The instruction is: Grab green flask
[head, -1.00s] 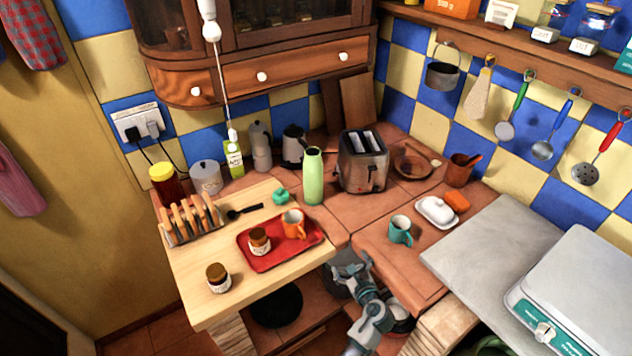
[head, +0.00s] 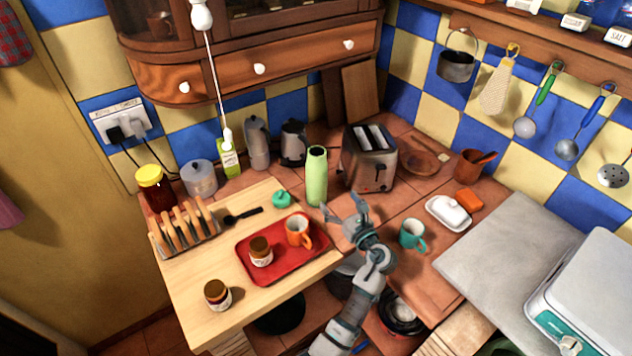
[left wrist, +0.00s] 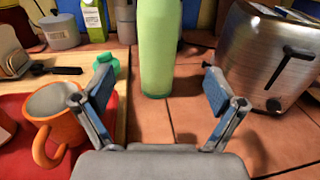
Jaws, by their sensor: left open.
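The green flask (head: 316,176) stands upright on the tiled counter, between the wooden board and the toaster. It also shows in the left wrist view (left wrist: 160,45), ahead and between the fingers, with its top cut off. My left gripper (head: 346,210) is open and empty, in front of the flask and apart from it. Its two spread fingers also show in the left wrist view (left wrist: 160,92), pointing at the flask. My right gripper is not in view.
A silver toaster (head: 369,160) stands close to the right of the flask. An orange mug (head: 297,230) sits on a red tray (head: 262,279) to the left. A small teal object (head: 281,199) lies on the board (head: 190,290). A teal mug (head: 411,236) stands to the right.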

